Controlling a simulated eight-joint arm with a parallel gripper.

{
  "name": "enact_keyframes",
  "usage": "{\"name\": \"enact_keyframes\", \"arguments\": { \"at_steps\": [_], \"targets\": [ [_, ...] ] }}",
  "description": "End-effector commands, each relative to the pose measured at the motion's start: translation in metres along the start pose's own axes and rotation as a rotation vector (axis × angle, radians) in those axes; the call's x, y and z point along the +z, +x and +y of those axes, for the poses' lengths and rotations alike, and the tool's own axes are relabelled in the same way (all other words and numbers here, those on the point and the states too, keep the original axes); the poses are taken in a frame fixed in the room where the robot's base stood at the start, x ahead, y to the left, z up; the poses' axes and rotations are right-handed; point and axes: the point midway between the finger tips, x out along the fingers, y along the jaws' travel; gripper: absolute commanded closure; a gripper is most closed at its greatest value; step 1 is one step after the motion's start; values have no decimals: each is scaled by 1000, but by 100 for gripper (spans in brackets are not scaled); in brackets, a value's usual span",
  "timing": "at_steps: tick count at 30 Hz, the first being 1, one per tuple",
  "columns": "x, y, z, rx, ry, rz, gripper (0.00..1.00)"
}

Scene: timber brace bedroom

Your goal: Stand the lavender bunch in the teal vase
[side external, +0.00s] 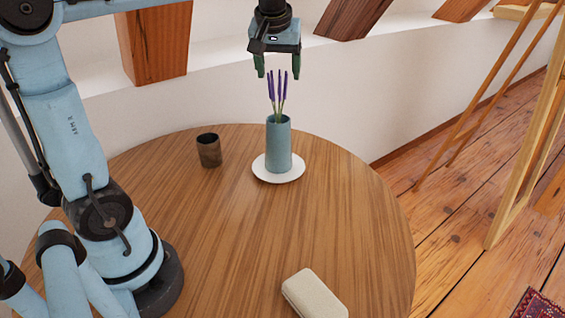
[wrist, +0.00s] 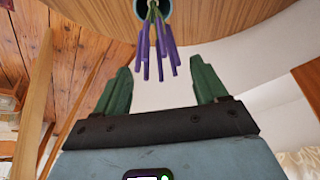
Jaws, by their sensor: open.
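The teal vase (side external: 279,147) stands upright on a white saucer (side external: 258,175) on the round table. The lavender bunch (side external: 278,93) stands in the vase, its purple heads above the rim and its lower stems hidden inside. My gripper (side external: 277,74) is above the vase, at about the height of the lavender tips. In the wrist view my gripper (wrist: 165,80) has its green fingers wide apart, with nothing held between them. The lavender heads (wrist: 154,50) show beyond the fingers there, coming out of the vase mouth (wrist: 141,8).
A dark brown cup (side external: 209,150) stands left of the saucer. A cream oblong object (side external: 314,294) lies near the front edge of the round wooden table (side external: 230,225). Timber braces (side external: 153,45) and a white wall are behind. The table's middle is clear.

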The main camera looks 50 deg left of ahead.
Motion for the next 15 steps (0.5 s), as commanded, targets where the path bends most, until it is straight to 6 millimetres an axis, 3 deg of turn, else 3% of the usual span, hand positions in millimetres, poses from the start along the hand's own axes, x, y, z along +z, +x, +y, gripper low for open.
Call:
{"name": "enact_keyframes", "arguments": {
  "at_steps": [5,15],
  "targets": [
    [0,-21,0,0,1,0,28],
    [0,-82,0,0,2,1,28]
  ]
}}
